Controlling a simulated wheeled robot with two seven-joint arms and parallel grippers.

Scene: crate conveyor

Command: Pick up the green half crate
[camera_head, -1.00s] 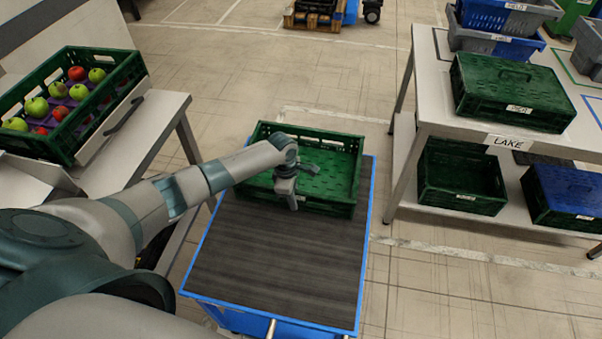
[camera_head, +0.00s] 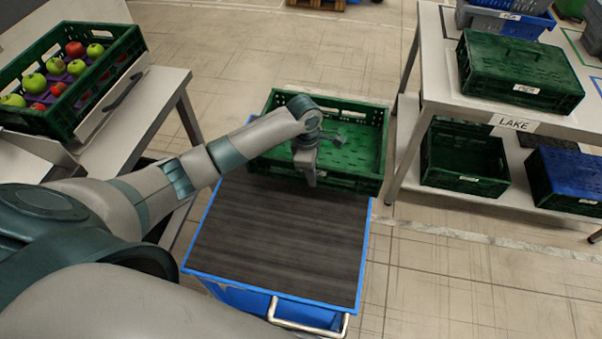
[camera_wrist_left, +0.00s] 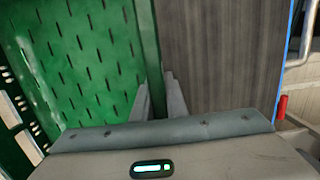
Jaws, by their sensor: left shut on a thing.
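The green half crate (camera_head: 352,152) is open-topped and looks empty, at the far end of the blue-edged cart. In the head view it appears raised, with its near wall above the cart's dark top. My left gripper (camera_head: 308,180) is shut on the crate's near wall. The left wrist view shows the two fingers (camera_wrist_left: 158,98) on either side of the wall, with the crate's slotted floor (camera_wrist_left: 85,60) to the left. My left forearm covers part of the crate's left side. My right gripper is not in view.
The cart's dark top (camera_head: 275,240) is bare. A green crate of apples (camera_head: 62,125) stands on the left table. On the right, a table labelled LAKE (camera_head: 440,85) holds a closed green crate (camera_head: 515,75); an open green crate (camera_head: 465,165) and a blue-lidded one (camera_head: 575,180) stand below.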

